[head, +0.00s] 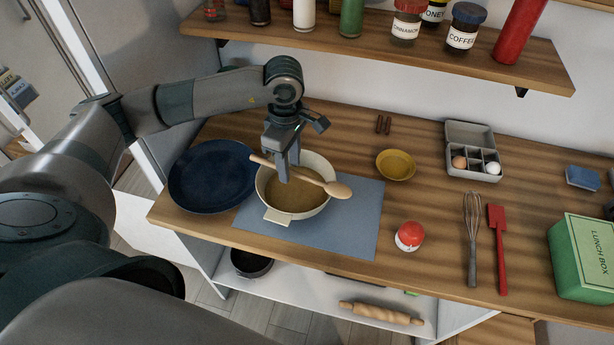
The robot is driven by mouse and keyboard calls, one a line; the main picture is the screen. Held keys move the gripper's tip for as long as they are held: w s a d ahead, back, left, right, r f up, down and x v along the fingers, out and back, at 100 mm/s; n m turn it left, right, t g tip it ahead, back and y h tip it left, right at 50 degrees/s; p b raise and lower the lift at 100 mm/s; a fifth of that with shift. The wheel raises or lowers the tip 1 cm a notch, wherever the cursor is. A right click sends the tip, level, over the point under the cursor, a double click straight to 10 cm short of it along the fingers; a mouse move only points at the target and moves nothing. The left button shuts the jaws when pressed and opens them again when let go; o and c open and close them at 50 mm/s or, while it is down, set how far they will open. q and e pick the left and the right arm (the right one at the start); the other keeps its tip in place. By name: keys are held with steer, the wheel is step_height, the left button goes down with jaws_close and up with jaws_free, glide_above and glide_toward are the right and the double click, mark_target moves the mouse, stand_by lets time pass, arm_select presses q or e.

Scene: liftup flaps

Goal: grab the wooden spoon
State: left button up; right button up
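The wooden spoon (337,190) lies across the top of a cream bowl (323,206), its handle pointing left and its head over the right rim. The bowl holds something brownish. My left gripper (289,173) points down over the bowl, at the spoon's handle. Its fingers look apart, one on the near side of the handle and one on the far side; the near finger hides a short piece of the handle. I cannot see clear contact with the spoon. My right gripper is not in view.
The bowl stands on a blue-grey mat (356,225) beside a dark blue plate (205,180). A yellow dish (396,166), red-and-white timer (409,236), whisk (472,240), red spatula (497,250), egg box (470,135) and green lunch box (585,255) are to the right. A jar shelf (400,55) hangs above.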

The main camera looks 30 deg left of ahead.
mark_target(291, 172)
arm_select(q)
jaws_close()
steer(key=shift+r, duration=0.15)
steer(key=shift+r+b, duration=0.45)
steer(key=shift+b, duration=0.1)
steer(key=r, duration=0.1)
steer(key=r+b, duration=0.2)
steer(key=shift+s+d, duration=0.25)
steer(key=shift+d, duration=0.05)
steer(key=s+d+r+b, duration=0.3)
steer(key=s+d+r, duration=0.4)
steer(key=s, duration=0.1)
steer(key=shift+d, duration=0.2)
